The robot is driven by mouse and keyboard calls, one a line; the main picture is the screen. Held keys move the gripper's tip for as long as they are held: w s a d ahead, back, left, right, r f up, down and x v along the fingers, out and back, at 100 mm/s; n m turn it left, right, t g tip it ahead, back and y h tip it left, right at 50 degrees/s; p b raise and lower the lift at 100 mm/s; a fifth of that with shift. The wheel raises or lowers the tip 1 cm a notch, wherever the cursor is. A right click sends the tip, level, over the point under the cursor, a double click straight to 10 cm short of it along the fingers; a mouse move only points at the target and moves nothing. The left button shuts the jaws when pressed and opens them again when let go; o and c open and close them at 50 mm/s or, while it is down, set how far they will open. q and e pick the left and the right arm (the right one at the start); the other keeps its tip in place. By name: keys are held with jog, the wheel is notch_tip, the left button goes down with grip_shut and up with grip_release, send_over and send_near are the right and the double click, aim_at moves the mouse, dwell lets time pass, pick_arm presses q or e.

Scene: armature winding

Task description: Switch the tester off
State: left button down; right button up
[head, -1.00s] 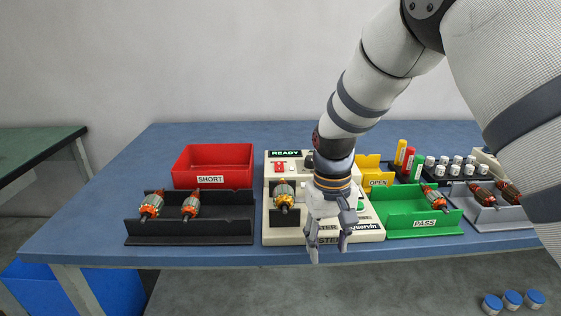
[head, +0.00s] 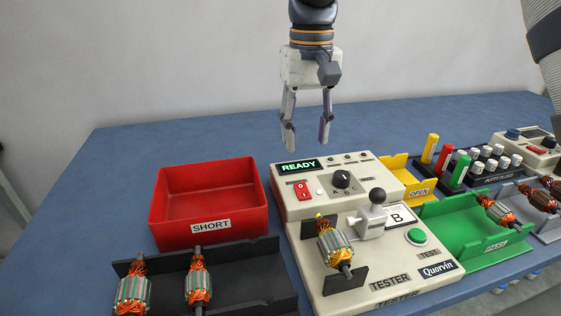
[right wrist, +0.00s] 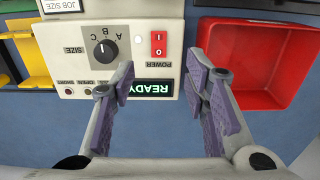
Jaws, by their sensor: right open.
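The tester (head: 383,181) is a cream box on the blue table. Its display (head: 299,167) reads READY in lit green letters. Its red power rocker switch (head: 302,190) sits below the display, marked I and O; it also shows in the right wrist view (right wrist: 159,43). A black size knob (head: 342,179) is beside it. An armature (head: 334,246) lies in the tester's front cradle. My right gripper (head: 305,140) is open and empty, pointing down above and behind the tester. In the right wrist view its fingers (right wrist: 166,75) stand on either side of the display end. My left gripper is not in view.
A red SHORT bin (head: 163,212) stands left of the tester. A black rack (head: 262,262) with two armatures is in front of it. The yellow OPEN tray (head: 421,190) and green PASS tray (head: 452,233) are to the right. The table behind the tester is clear.

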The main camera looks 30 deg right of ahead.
aim_at(305, 196)
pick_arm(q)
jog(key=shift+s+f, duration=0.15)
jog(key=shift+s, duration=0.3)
pick_arm(e)
jog(key=f, duration=0.7)
jog(key=s+f, duration=0.1)
jog(key=f, duration=0.3)
jog(key=shift+f, duration=0.25)
